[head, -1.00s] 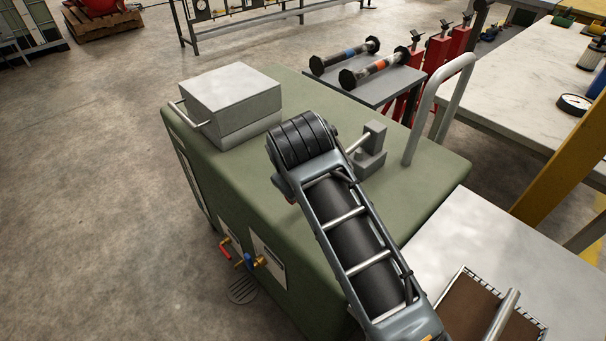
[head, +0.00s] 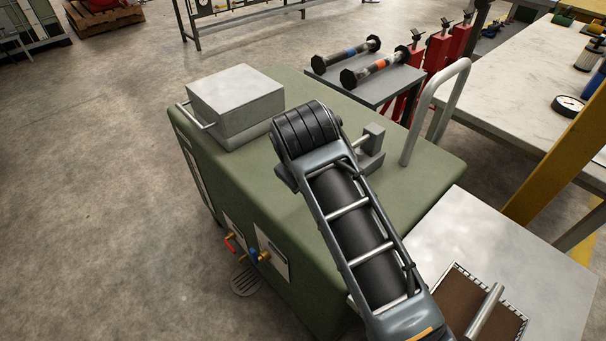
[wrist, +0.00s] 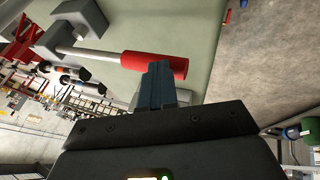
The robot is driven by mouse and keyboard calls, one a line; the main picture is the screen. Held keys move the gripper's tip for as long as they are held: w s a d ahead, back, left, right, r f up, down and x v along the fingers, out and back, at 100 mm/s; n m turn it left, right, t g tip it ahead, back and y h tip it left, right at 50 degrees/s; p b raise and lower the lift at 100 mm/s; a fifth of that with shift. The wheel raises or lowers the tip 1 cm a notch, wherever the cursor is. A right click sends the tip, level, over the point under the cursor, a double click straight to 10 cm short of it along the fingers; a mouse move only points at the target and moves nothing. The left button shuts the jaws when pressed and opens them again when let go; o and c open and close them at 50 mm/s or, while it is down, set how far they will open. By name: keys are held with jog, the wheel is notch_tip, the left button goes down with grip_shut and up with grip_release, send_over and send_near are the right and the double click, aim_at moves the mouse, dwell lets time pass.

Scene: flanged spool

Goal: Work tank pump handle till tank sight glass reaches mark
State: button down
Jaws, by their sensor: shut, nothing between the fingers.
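The pump handle shows in the wrist view as a red grip (wrist: 153,64) on a pale metal rod (wrist: 88,53) that runs to a grey bracket (wrist: 52,42). My gripper (wrist: 159,70) is shut and empty, its fingertips overlapping the grip's near edge; I cannot tell whether they touch it. In the head view the grey bracket (head: 371,148) stands on the green tank body (head: 315,235). My arm hides the gripper and the red grip there. I cannot make out a sight glass or its mark.
A grey box (head: 236,100) sits on the green top at left, and a bent pipe loop (head: 440,108) rises at right. Two flanged tubes (head: 346,55) lie on a grey stand behind. A white table (head: 540,255) adjoins at right. Open floor (head: 80,220) lies left.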

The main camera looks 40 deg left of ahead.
jog(key=v, duration=0.9)
jog(key=shift+s, duration=0.35)
jog(key=shift+f, duration=0.15)
